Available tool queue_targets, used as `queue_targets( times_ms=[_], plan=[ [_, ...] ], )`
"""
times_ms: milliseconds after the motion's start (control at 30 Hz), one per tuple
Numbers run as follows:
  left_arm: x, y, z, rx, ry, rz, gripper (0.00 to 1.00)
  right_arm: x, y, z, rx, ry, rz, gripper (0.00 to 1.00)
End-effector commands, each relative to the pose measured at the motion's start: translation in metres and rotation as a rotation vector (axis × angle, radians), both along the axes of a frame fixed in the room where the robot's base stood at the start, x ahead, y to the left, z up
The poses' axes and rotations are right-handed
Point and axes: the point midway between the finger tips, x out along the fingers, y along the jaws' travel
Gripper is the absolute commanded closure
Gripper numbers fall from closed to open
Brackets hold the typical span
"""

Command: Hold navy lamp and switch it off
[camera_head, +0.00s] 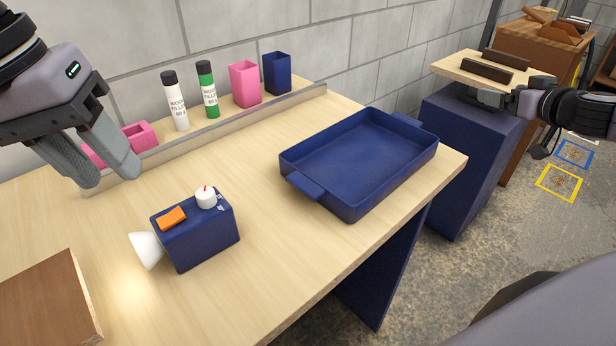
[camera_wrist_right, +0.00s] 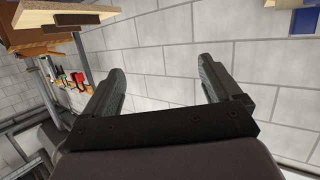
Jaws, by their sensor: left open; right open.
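The navy lamp (camera_head: 205,240) is a box lying on the wooden table. Its white cone-shaped head (camera_head: 146,250) points left and throws a glow on the tabletop. On its top are an orange switch (camera_head: 172,218) and a white round knob (camera_head: 206,198) with a red mark. My left gripper (camera_head: 108,178) is open and empty, above the table behind and left of the lamp, apart from it. My right gripper (camera_head: 486,98) is far to the right, away from the lamp. The right wrist view shows its two fingers (camera_wrist_right: 160,90) open, with nothing between them.
A navy tray (camera_head: 305,186) stands on the table right of the lamp. Pink and navy cups (camera_head: 245,85) and two bottles (camera_head: 207,90) line the back ledge. A brown wooden block (camera_head: 50,305) is at front left. The tabletop around the lamp is clear.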

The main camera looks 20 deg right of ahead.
Motion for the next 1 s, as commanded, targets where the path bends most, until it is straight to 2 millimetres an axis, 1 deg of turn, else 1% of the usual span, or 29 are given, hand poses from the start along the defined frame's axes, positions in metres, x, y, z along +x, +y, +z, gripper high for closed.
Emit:
queue_targets(
  times_ms=[33, 100, 167, 200, 267, 400, 467, 533, 667, 700, 867, 1000],
  plan=[
    [0.000, 0.000, 0.000, 0.000, 0.000, 0.000, 0.57, 0.018, 0.025, 0.015, -0.088, -0.033, 0.107, 0.08],
    [0.000, 0.000, 0.000, 0.000, 0.000, 0.000, 0.57, 0.035, 0.051, 0.019, -0.206, -0.045, 0.226, 0.08],
    [0.000, 0.000, 0.000, 0.000, 0.000, 0.000, 0.57, 0.047, 0.073, 0.021, -0.304, -0.058, 0.323, 0.08],
    [0.000, 0.000, 0.000, 0.000, 0.000, 0.000, 0.57, 0.054, 0.087, 0.022, -0.369, -0.069, 0.385, 0.08],
    [0.000, 0.000, 0.000, 0.000, 0.000, 0.000, 0.57, 0.064, 0.109, 0.022, -0.465, -0.090, 0.476, 0.08],
    [0.000, 0.000, 0.000, 0.000, 0.000, 0.000, 0.57, 0.082, 0.162, 0.020, -0.690, -0.160, 0.676, 0.08],
    [0.000, 0.000, 0.000, 0.000, 0.000, 0.000, 0.57, 0.088, 0.184, 0.019, -0.786, -0.200, 0.754, 0.08],
    [0.000, 0.000, 0.000, 0.000, 0.000, 0.000, 0.57, 0.093, 0.211, 0.019, -0.899, -0.255, 0.841, 0.08],
    [0.000, 0.000, 0.000, 0.000, 0.000, 0.000, 0.57, 0.099, 0.259, 0.018, -1.113, -0.381, 0.983, 0.08],
    [0.000, 0.000, 0.000, 0.000, 0.000, 0.000, 0.57, 0.099, 0.273, 0.017, -1.180, -0.425, 1.020, 0.08],
    [0.000, 0.000, 0.000, 0.000, 0.000, 0.000, 0.57, 0.098, 0.330, 0.017, -1.444, -0.634, 1.140, 0.08],
    [0.000, 0.000, 0.000, 0.000, 0.000, 0.000, 0.57, 0.091, 0.378, 0.018, -1.670, -0.854, 1.198, 0.08]
  ],
)
